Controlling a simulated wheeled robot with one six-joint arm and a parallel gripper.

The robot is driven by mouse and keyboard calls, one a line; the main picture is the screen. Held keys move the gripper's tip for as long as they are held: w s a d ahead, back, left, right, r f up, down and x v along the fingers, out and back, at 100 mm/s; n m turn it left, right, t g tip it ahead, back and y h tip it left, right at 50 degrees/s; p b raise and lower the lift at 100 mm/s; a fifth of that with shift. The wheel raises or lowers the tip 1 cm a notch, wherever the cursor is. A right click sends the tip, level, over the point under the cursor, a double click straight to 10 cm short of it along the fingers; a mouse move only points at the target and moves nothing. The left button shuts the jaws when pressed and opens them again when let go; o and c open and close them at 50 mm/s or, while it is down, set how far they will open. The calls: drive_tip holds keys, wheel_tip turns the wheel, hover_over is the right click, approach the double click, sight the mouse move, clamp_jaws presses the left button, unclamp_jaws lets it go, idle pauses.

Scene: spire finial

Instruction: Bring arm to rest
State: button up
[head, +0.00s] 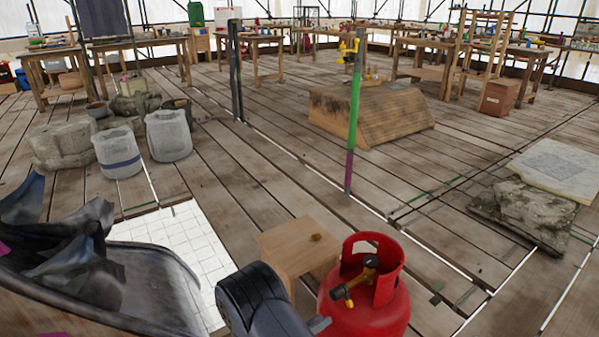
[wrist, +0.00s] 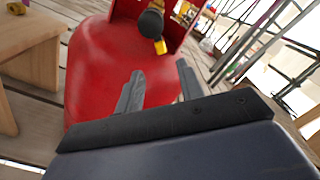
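My gripper (wrist: 158,90) shows in the wrist view with its two grey fingers spread apart and nothing between them. Beyond the fingers is a red gas cylinder (wrist: 95,80) with a dark valve and a yellow fitting. In the head view my arm (head: 262,300) is at the bottom centre, and its end is close to the left side of the red cylinder (head: 365,305). I cannot tell whether the gripper touches the cylinder.
A small wooden stool (head: 298,245) with a small brown object (head: 316,237) on it stands behind my arm. White sacks (head: 168,135) and stones (head: 65,147) are at left. A green and purple pole (head: 354,110) stands mid-floor. Stone slabs (head: 535,207) lie at right. Planks between are clear.

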sight(348, 304)
drive_tip(key=b+x, duration=0.2)
drive_tip(key=x, duration=0.8)
drive_tip(key=shift+s+r+n+p, duration=0.2)
drive_tip(key=shift+r+n+p, duration=0.15)
drive_tip(key=shift+n+p, duration=0.25)
drive_tip(key=shift+s+n+p, duration=0.15)
drive_tip(key=shift+n+p, duration=0.25)
drive_tip(key=shift+n, duration=0.4)
drive_tip(key=shift+s, duration=0.1)
